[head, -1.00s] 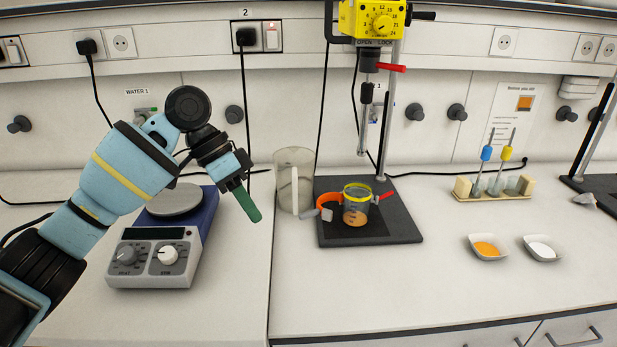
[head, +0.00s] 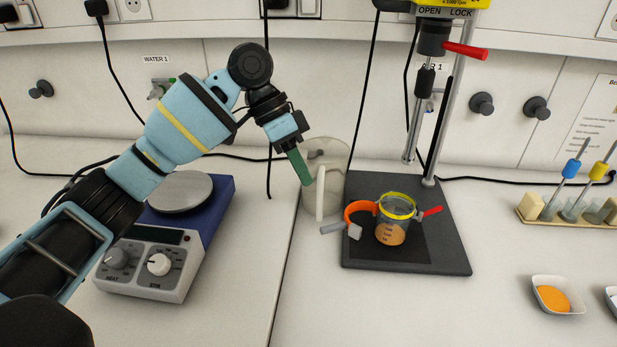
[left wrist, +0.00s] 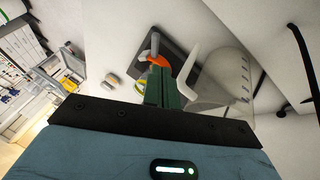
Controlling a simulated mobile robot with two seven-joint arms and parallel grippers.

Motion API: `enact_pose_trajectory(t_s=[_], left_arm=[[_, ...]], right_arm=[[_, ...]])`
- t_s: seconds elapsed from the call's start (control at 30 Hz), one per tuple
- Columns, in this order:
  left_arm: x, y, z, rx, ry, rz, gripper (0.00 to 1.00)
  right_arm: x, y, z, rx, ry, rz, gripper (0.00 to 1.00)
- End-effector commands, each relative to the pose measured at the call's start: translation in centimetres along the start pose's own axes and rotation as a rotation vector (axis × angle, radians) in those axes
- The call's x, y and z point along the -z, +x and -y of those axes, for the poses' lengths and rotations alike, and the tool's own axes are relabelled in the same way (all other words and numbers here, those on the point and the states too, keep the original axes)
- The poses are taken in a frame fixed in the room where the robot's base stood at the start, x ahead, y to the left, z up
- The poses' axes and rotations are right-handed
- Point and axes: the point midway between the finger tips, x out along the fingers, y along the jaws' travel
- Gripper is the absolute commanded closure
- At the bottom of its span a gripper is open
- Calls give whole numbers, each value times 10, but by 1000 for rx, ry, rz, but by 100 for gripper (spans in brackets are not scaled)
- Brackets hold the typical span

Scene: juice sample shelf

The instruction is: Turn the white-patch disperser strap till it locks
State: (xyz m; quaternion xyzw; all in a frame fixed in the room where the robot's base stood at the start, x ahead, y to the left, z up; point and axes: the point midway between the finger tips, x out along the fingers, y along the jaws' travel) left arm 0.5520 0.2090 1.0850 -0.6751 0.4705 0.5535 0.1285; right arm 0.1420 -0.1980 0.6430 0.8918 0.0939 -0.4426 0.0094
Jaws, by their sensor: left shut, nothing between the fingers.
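The disperser (head: 432,38) stands at the back of a black base plate (head: 455,255), with a red lever on its OPEN/LOCK collar. Below it, a clear beaker (head: 390,233) with orange contents and a yellow rim band stands on the plate. An orange strap (head: 357,209) with a white patch (head: 355,232) and a grey handle curves out at the beaker's left; I cannot tell how it joins. A red lever (head: 431,211) is on the right. My left gripper (head: 305,178) is shut and empty, its green fingers overlapping the jug in the picture. In the left wrist view the strap (left wrist: 160,60) shows beyond the fingers.
A large clear jug (head: 333,160) stands close left of the base plate, near my left gripper. A hotplate stirrer (head: 155,262) is at the left. A rack (head: 548,210) with tools and a dish of orange powder (head: 554,297) lie at the right.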

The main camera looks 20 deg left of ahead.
Motion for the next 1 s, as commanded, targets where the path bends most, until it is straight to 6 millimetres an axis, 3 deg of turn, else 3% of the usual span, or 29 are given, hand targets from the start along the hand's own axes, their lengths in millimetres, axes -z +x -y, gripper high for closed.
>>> enact_pose_trajectory(t_s=[0.3,0.5,1.0], left_arm=[[-1,55,0,-2,0,3,100],[0,77,0,-1,1,1,100],[0,84,0,0,1,0,100]], right_arm=[[-1,1,0,0,0,1,64],[5,4,-1,-1,-2,-11,64],[7,4,-1,-1,-2,-15,64]])
